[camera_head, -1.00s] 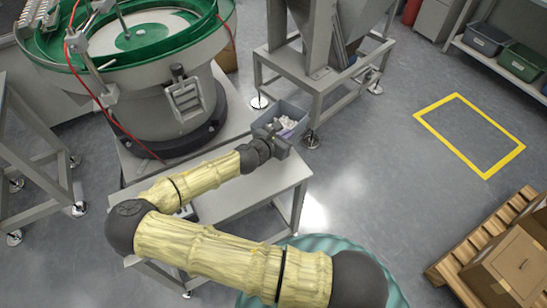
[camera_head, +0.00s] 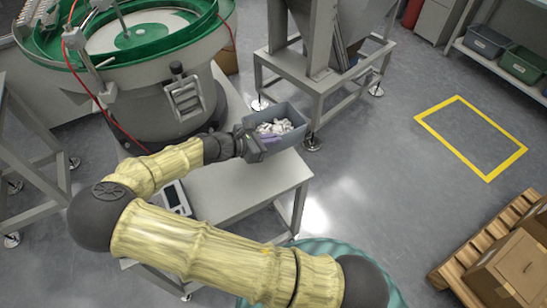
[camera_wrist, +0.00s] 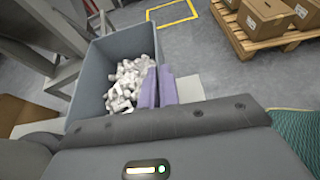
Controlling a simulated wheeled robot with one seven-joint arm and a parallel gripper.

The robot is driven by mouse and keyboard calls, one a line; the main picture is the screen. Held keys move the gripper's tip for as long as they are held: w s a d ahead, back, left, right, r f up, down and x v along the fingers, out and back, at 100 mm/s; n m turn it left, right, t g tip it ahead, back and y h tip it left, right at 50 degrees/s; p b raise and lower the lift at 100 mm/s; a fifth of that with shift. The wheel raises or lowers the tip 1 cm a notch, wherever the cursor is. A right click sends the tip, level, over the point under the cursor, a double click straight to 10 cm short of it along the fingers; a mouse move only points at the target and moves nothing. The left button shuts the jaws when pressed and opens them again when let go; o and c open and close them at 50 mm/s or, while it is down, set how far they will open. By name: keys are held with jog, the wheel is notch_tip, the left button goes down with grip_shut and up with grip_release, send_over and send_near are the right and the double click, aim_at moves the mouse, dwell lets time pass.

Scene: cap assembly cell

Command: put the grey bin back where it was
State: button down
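The grey bin (camera_head: 288,143) is full of small white parts (camera_head: 274,127) and hangs at the far right corner of the grey table (camera_head: 235,193). It looks raised, roughly upright. My gripper (camera_head: 267,138) reaches it from the left. In the wrist view, the purple fingers (camera_wrist: 158,87) sit on either side of the wall of the bin (camera_wrist: 93,70), one inside and one outside, so my gripper is shut on that wall. The bin's underside is hidden.
The green-rimmed bowl feeder (camera_head: 150,70) stands behind the table. A hopper stand (camera_head: 320,85) is just beyond the bin. A small device (camera_head: 175,198) lies on the table. A yellow floor rectangle (camera_head: 470,137) is empty; a pallet (camera_head: 455,270) with boxes and a bin shelf (camera_head: 462,45) stand right.

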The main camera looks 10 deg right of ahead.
aim_at(272, 151)
notch_tip(272, 151, down, 6)
jog(key=shift+f+b, duration=0.1)
jog(key=shift+b, duration=0.3)
notch_tip(272, 151, down, 4)
jog(key=shift+r+b, duration=0.15)
jog(key=shift+b, duration=0.15)
jog(key=c, duration=1.6)
grip_release()
jog(key=shift+c, duration=0.2)
jog(key=v, duration=1.2)
jog(key=shift+p, duration=0.4)
jog(key=shift+d, duration=0.1)
